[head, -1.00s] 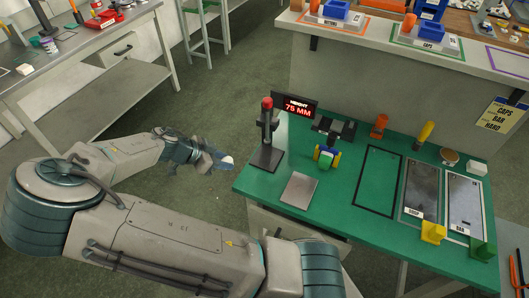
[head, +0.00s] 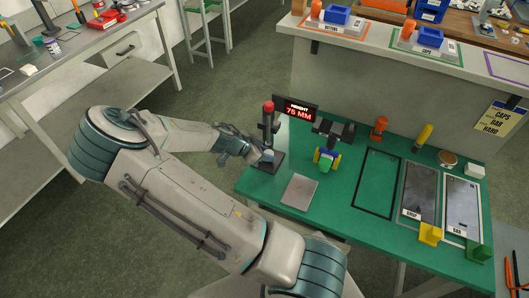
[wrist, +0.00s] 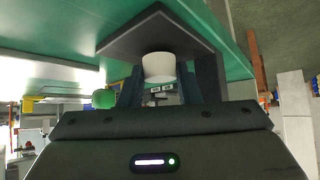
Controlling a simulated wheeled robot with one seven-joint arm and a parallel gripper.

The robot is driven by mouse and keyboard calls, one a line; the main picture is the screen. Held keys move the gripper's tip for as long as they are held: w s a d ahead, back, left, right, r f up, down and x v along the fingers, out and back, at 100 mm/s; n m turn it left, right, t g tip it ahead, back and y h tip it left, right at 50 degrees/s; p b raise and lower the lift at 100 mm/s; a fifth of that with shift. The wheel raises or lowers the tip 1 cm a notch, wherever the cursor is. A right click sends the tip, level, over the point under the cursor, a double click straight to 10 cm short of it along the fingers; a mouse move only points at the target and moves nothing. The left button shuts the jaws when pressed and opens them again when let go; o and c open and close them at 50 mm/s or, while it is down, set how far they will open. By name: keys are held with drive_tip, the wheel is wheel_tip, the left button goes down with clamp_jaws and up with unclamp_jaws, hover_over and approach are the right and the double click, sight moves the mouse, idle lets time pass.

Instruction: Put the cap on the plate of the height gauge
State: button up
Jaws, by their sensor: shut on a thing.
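The height gauge (head: 268,120) stands at the left end of the green table, with a red knob on its post and a dark base plate (head: 277,163). The plate also shows in the wrist view (wrist: 150,32), which is turned over, with the gauge's post (wrist: 211,75) beside it. My gripper (head: 259,156) is at the plate's left side. Its fingers are shut on a white cap (wrist: 158,66), one on each side. The cap overlaps the plate's edge in the wrist view; I cannot tell whether it touches the plate. In the head view my gripper mostly hides the cap.
A display (head: 298,109) reading 75 MM stands behind the gauge. A grey pad (head: 299,191) lies in front. A small fixture with blue, yellow and green parts (head: 327,158) stands to the right. Trays marked SHOP and BAR lie farther right.

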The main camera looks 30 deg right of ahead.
drive_tip(key=shift+f, duration=0.3)
drive_tip(key=o, duration=1)
